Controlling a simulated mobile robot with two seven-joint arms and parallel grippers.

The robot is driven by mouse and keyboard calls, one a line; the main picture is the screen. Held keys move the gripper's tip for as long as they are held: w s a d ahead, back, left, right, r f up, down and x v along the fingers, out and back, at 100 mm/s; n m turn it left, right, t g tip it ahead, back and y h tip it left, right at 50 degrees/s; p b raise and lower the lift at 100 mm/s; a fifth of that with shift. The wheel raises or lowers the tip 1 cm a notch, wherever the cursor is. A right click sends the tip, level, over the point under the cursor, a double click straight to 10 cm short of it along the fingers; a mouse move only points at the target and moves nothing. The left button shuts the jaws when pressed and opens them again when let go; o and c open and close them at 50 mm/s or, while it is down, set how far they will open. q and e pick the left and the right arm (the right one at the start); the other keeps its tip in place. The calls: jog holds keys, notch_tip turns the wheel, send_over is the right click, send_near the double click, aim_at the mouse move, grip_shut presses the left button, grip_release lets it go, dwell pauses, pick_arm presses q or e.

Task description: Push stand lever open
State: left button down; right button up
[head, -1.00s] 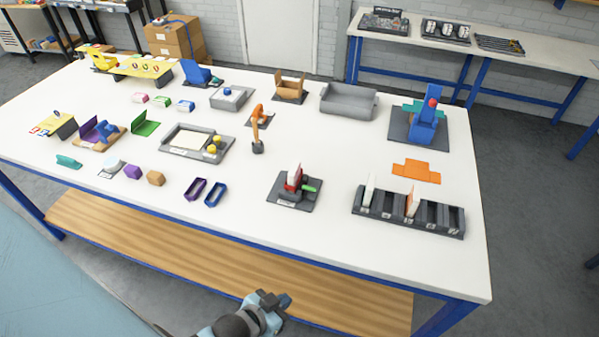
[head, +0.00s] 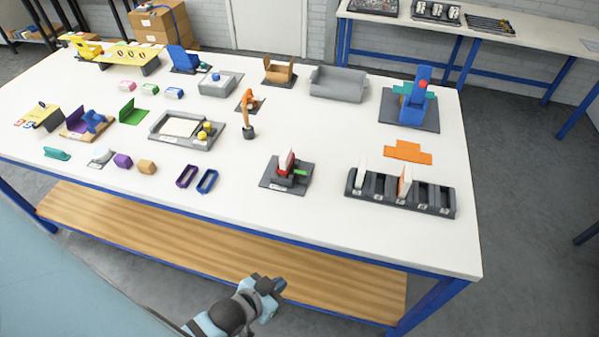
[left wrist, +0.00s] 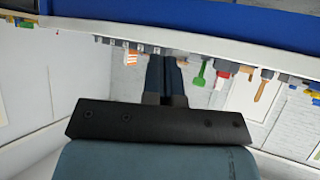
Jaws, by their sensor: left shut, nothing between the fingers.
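A dark grey stand (head: 272,182) sits near the front of the white table, right of centre. It holds an upright red and white piece (head: 287,162), and a green lever (head: 300,172) sticks out to its right. My left gripper (head: 277,284) is in front of the table's front edge, apart from the stand, with nothing held. In the left wrist view its dark fingers (left wrist: 165,62) are together, and the table's items show small and upside down beyond them. My right gripper is not in view.
A slotted dark rack (head: 400,193) with upright pieces stands right of the stand. An orange flat piece (head: 408,152) lies behind the rack. Purple and blue frames (head: 207,181) lie to the left. The table top (head: 330,245) is bare in front of the stand.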

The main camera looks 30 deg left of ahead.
pick_arm(q)
jog(key=w+a+r+m+t+y+b, duration=0.2)
jog(key=w+m+b, duration=0.4)
jog(key=m, duration=0.9)
jog(key=w+a+r+m+t+y+b, duration=0.2)
jog(key=w+m+b, duration=0.5)
jog(key=m, duration=0.9)
jog(key=a+t+y+b, duration=0.1)
jog(key=a+y, duration=0.1)
jog(key=y, duration=0.1)
jog(key=shift+a+t+b, duration=0.3)
jog(key=shift+a+b, duration=0.1)
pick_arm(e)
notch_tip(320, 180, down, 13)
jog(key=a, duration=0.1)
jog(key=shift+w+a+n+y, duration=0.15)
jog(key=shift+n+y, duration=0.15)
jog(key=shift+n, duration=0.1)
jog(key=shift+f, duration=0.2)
pick_arm(q)
jog(key=shift+w, duration=0.15)
